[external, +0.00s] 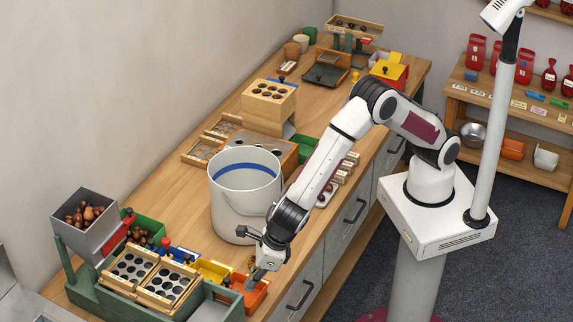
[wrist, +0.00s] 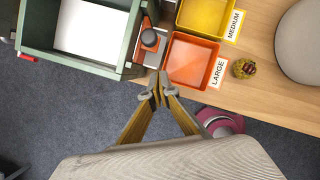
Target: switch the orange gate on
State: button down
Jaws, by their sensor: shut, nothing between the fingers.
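In the external view the gate is hidden around my gripper. My gripper (wrist: 158,88) is shut and empty, its tips just below the knob in the wrist picture and close to the orange tray's corner. In the external view my gripper (external: 254,280) points down by the orange tray (external: 262,285). Contact cannot be told.
A yellow tray labelled MEDIUM (wrist: 208,16) adjoins the orange tray. A small brownish round object (wrist: 243,68) lies beside the LARGE label. A white bucket (external: 228,212) stands behind my gripper. A grey hopper of chestnuts (external: 72,236) stands at the left.

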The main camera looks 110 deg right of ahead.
jog(key=shift+w+d+r, duration=0.2)
jog(key=shift+w+r, duration=0.05)
jog(key=shift+w, duration=0.3)
jog(key=shift+w+d+r, duration=0.15)
jog(key=shift+w+r, duration=0.1)
jog(key=shift+w, duration=0.3)
jog(key=shift+w+d+r, duration=0.2)
jog(key=shift+w+r, duration=0.05)
jog(key=shift+w, duration=0.3)
jog(key=shift+r, duration=2)
